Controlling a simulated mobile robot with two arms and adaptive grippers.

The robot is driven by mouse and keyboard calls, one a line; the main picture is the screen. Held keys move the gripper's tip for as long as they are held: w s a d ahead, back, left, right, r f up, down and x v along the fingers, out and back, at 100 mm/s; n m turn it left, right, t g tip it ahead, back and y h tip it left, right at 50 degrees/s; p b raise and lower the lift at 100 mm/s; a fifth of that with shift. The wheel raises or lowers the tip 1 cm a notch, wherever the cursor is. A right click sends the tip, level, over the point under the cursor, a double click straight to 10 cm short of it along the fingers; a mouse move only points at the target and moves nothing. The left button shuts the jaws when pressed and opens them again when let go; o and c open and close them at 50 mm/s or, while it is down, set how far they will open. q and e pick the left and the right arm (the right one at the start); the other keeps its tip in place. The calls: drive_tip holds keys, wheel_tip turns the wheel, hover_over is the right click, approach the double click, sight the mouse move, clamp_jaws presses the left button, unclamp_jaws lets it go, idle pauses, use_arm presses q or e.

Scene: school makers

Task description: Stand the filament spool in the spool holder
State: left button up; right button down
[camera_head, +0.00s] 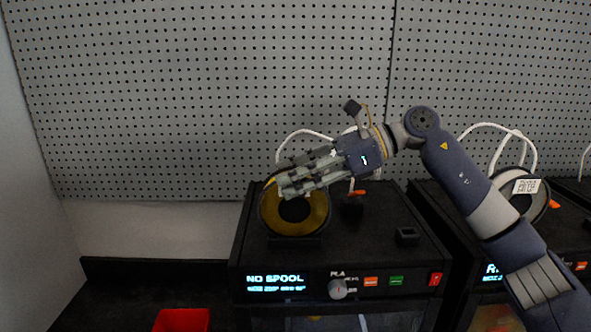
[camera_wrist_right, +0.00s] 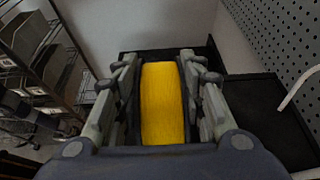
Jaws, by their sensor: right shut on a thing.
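The filament spool (camera_head: 318,215) is a ring of yellow filament with dark flanges. It stands upright over the front left of the black printer's top (camera_head: 375,225). My right gripper (camera_head: 277,188) is shut on the spool's upper rim, reaching in from the right. In the right wrist view the yellow spool (camera_wrist_right: 162,105) lies between the two fingers of the gripper (camera_wrist_right: 160,65). A dark holder (camera_head: 295,243) shows just below the spool; whether the spool touches it or is seated in it I cannot tell. My left gripper is not in view.
The printer's display (camera_head: 275,283) reads "NO SPOOL". A small black block (camera_head: 407,236) sits on its top at the right. A second printer with a white-labelled spool (camera_head: 527,187) stands at right. A red tray (camera_head: 181,320) is at lower left. A pegboard (camera_head: 200,100) rises behind.

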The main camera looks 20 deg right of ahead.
drive_tip(key=shift+a, duration=0.1)
drive_tip(key=shift+f, duration=0.1)
drive_tip(key=c, duration=1)
unclamp_jaws()
drive_tip(key=shift+c, duration=0.2)
drive_tip(key=shift+r, duration=0.2)
drive_tip(key=b+v, duration=0.3)
drive_tip(key=v, duration=0.9)
